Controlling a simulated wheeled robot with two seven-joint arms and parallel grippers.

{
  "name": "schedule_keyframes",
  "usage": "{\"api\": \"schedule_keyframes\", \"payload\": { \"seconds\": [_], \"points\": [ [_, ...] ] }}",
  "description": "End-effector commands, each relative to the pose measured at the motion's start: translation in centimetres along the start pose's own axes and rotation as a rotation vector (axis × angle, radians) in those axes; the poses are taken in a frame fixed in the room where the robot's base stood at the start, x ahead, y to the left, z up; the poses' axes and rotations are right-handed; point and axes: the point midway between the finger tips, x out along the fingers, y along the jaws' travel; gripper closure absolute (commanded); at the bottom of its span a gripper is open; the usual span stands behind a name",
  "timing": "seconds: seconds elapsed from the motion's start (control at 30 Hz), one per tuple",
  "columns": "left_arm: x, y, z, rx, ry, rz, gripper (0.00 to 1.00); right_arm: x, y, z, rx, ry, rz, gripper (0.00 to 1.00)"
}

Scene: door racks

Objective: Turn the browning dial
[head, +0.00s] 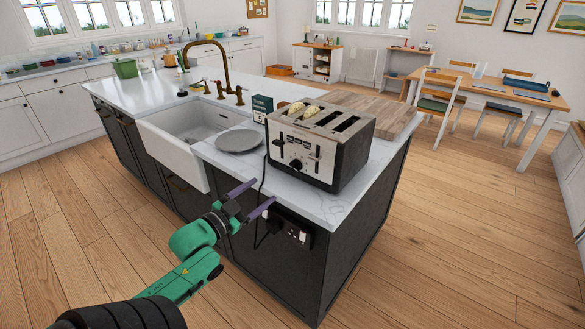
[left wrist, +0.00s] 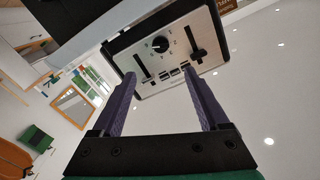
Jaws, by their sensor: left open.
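The toaster (head: 358,150) stands near the corner of the island counter, with toast in its left slots. Its silver front panel carries a dark round browning dial (head: 296,164), low between two levers. In the left wrist view the dial (left wrist: 160,44) shows a white mark, and the panel appears upside down. My left gripper (head: 255,197) is open and empty, in front of the counter edge and below the level of the dial. In the left wrist view its purple fingers (left wrist: 159,76) are spread, with the panel beyond them; they look apart from the dial. My right gripper is not in view.
A grey plate (head: 238,140) lies left of the toaster, beside the white sink (head: 170,150). A green box (head: 262,104) and a wooden board (head: 385,108) are behind it. The toaster's black cord hangs over the edge to a socket (head: 298,234).

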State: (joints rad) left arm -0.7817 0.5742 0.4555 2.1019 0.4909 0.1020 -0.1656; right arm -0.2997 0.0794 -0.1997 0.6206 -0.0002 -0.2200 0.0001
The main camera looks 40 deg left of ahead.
Motion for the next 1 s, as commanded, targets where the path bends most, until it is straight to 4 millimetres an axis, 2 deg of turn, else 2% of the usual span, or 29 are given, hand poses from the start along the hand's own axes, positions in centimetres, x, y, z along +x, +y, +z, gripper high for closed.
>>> {"api": "schedule_keyframes", "payload": {
  "seconds": [0.17,0.6,0.77,1.0],
  "points": [
    [2.6,-0.1,-0.3,0.001,0.006,-0.003,0.22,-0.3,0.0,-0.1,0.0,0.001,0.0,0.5],
    [12.4,-0.1,-0.1,-0.001,0.0,-0.003,0.22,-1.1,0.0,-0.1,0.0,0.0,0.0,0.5],
    [14.1,-0.1,0.0,0.0,-0.001,-0.001,0.22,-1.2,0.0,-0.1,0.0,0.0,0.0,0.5],
    [14.3,0.0,0.1,0.0,-0.003,0.0,0.22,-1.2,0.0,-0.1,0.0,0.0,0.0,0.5]
  ]
}}
